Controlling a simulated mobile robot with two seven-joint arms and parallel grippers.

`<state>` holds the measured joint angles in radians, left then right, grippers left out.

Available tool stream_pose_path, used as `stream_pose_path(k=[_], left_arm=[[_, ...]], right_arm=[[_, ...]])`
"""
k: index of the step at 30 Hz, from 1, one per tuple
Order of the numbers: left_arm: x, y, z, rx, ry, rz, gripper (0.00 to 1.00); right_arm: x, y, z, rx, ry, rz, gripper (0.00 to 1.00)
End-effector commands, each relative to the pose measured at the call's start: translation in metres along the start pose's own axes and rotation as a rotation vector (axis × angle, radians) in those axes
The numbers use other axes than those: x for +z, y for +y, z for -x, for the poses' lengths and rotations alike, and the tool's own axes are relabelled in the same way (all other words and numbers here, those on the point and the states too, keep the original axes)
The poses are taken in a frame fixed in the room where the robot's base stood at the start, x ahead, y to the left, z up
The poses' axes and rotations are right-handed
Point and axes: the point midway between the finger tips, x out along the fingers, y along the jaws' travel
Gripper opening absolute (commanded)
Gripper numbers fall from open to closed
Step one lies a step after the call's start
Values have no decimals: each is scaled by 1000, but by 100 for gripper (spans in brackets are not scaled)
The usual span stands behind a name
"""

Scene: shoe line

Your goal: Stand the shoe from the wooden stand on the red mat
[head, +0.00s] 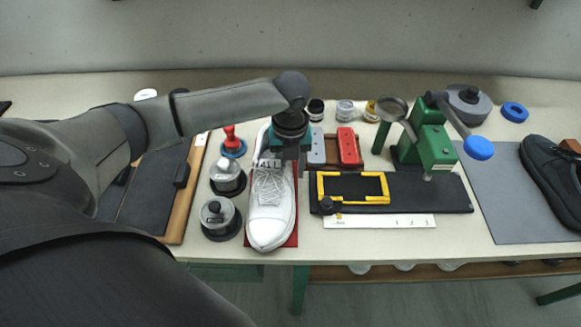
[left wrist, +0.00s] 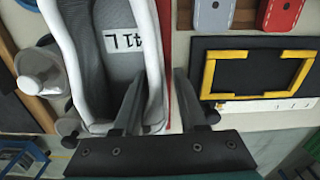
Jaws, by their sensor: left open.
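The white lace-up shoe (head: 269,212) stands upright on the red mat (head: 292,241), toe toward the front edge of the table. Only thin strips of the mat show around it. My left gripper (head: 287,162) is at the shoe's heel end. In the left wrist view, the open left gripper (left wrist: 160,105) has one finger inside the shoe's opening and one outside, with the white side wall (left wrist: 155,70) between them, apparently not clamped. A "41 L" label shows on the insole. My right gripper is not in view. Which item is the wooden stand is unclear.
A wood-edged dark board (head: 188,195) lies left, partly behind my arm. Metal-topped pots (head: 220,216) stand close left of the shoe. Right are a black board with a yellow frame (head: 352,188), a green device (head: 432,150), and a black shoe (head: 553,178) on a grey mat (head: 500,205).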

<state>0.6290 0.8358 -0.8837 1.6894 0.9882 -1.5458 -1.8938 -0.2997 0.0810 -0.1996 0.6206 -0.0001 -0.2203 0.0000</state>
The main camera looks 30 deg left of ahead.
Motion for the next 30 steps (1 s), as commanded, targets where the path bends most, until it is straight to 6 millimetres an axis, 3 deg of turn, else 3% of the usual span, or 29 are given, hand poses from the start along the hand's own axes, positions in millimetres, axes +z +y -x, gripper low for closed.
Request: stream_pose_path(k=[18,30], left_arm=[[1,-1,110,-3,-3,1,41],[0,0,122,-1,0,2,41]], right_arm=[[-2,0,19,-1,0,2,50],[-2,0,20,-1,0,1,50]])
